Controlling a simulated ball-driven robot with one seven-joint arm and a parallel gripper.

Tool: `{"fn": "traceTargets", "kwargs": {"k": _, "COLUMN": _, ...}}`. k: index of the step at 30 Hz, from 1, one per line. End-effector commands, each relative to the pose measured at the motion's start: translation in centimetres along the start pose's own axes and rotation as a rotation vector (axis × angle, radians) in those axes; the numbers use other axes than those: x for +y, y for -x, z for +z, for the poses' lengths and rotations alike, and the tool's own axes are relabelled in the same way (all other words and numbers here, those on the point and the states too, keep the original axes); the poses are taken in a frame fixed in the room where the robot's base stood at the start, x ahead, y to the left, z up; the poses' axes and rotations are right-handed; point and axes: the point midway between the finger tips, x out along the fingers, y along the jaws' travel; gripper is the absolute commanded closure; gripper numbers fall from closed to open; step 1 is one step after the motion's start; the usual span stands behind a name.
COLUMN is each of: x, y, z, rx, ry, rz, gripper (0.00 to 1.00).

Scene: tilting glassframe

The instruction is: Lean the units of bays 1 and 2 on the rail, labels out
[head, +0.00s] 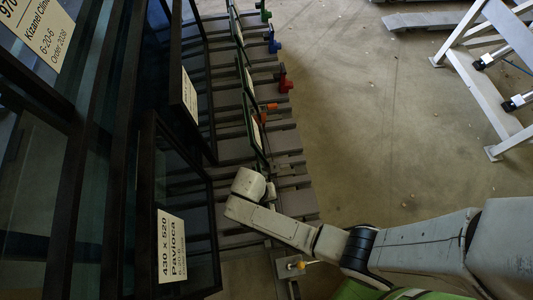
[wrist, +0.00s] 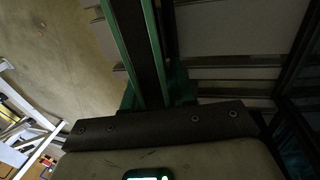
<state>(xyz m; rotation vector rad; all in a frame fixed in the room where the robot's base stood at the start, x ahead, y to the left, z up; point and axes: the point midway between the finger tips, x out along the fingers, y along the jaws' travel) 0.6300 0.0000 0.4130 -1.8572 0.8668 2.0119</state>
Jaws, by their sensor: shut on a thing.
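Dark-framed glass units stand on the left in the head view. The near one (head: 190,200) has a white label reading 430 x 520 Pavloca; another (head: 205,125) behind it has a label seen at a slant. A row of thin units (head: 247,105) stands nearly edge-on in the slatted rack (head: 290,183). My gripper (head: 262,188) is at the near end of that row. In the wrist view, my gripper (wrist: 152,98) is shut on a narrow unit with green edges and a dark middle (wrist: 143,40). Its label is not visible there. Bay numbers and the rail cannot be made out.
Green (head: 264,12), blue (head: 274,46), red (head: 285,85) and orange (head: 269,107) knobs stick out along the rack's right side. A pale metal frame (head: 470,85) stands at upper right. The concrete floor (head: 365,110) between is clear.

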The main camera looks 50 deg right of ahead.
Motion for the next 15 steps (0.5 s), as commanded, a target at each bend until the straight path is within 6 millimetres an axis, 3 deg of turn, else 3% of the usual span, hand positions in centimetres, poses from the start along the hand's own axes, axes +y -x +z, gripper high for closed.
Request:
{"fn": "traceTargets", "kwargs": {"k": 3, "x": -0.03, "y": 0.15, "z": -0.12, "rx": 0.003, "ry": 0.0, "rz": 0.0, "gripper": 1.0}}
{"fn": "traceTargets", "kwargs": {"k": 4, "x": -0.03, "y": 0.15, "z": -0.12, "rx": 0.002, "ry": 0.0, "rz": 0.0, "gripper": 0.72}}
{"fn": "traceTargets", "kwargs": {"k": 12, "x": -0.01, "y": 0.07, "z": -0.04, "rx": 0.001, "ry": 0.0, "rz": 0.0, "gripper": 0.46}}
{"fn": "traceTargets", "kwargs": {"k": 15, "x": 0.0, "y": 0.05, "z": -0.03, "rx": 0.001, "ry": 0.0, "rz": 0.0, "gripper": 0.44}}
